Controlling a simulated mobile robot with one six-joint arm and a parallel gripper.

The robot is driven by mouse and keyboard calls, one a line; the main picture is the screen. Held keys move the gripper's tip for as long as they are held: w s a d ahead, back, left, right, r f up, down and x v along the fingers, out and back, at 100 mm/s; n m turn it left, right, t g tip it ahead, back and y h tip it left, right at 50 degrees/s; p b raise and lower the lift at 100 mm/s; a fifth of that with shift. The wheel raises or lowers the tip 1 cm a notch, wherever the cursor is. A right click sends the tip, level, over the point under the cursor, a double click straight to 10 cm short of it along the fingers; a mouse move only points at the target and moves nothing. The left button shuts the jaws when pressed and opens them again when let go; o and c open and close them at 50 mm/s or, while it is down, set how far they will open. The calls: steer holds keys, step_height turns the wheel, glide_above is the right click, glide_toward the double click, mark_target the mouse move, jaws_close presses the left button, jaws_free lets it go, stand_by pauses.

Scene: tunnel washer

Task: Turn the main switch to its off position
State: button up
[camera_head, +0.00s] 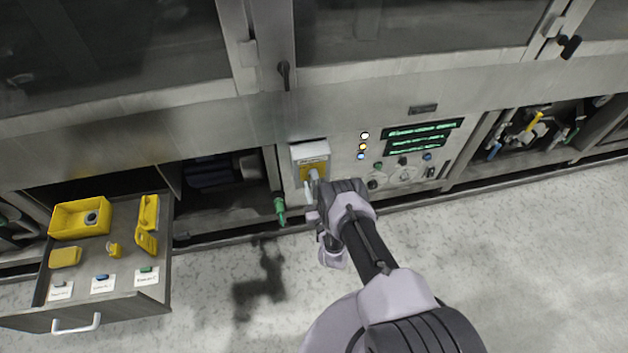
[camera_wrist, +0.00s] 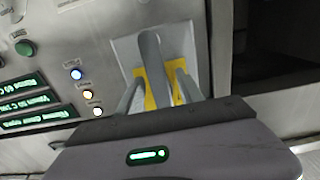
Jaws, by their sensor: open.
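The main switch is a light grey box with a yellow plate and a grey handle. In the head view the switch box (camera_head: 309,152) is on the machine's front panel, with my gripper (camera_head: 313,188) right in front of it, hiding most of the handle. In the wrist view the grey handle (camera_wrist: 151,62) stands up in front of the yellow plate (camera_wrist: 164,88). My gripper (camera_wrist: 158,82) is open, with one finger on each side of the handle. Whether either finger touches it cannot be told.
Right of the switch are indicator lamps (camera_head: 362,146), green displays (camera_head: 418,136) and knobs. A green-handled valve (camera_head: 280,208) hangs left of it. An open drawer (camera_head: 125,300) with yellow items juts out at the left. The floor in front is clear.

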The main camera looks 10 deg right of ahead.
steer(key=shift+s, duration=0.1)
jaws_close()
steer(key=shift+r, duration=0.15)
stand_by(1.2)
